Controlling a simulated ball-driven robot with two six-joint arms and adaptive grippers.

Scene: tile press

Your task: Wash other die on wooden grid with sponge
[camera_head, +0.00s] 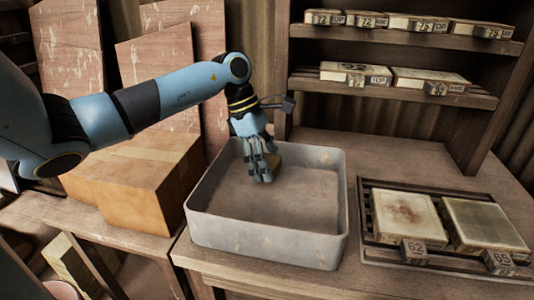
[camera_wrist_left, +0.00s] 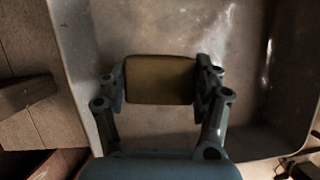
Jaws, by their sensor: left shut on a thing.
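My left gripper (camera_head: 262,170) reaches down into the grey basin (camera_head: 265,246). In the left wrist view its fingers (camera_wrist_left: 160,85) are shut on a yellow-brown sponge (camera_wrist_left: 160,78). The sponge (camera_head: 275,161) is partly hidden behind the fingers in the head view. I cannot tell whether it touches the basin floor. On the wooden grid (camera_head: 365,227) at the right lie two dies side by side. The left die (camera_head: 405,215), tagged 62, has a reddish-brown stain. My right gripper is not in view.
A shelf (camera_head: 405,83) with several tagged dies stands at the back right. A cardboard-coloured box (camera_head: 140,185) is left of the basin. Reddish boards (camera_head: 70,50) lean behind. The table between basin and shelf is clear.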

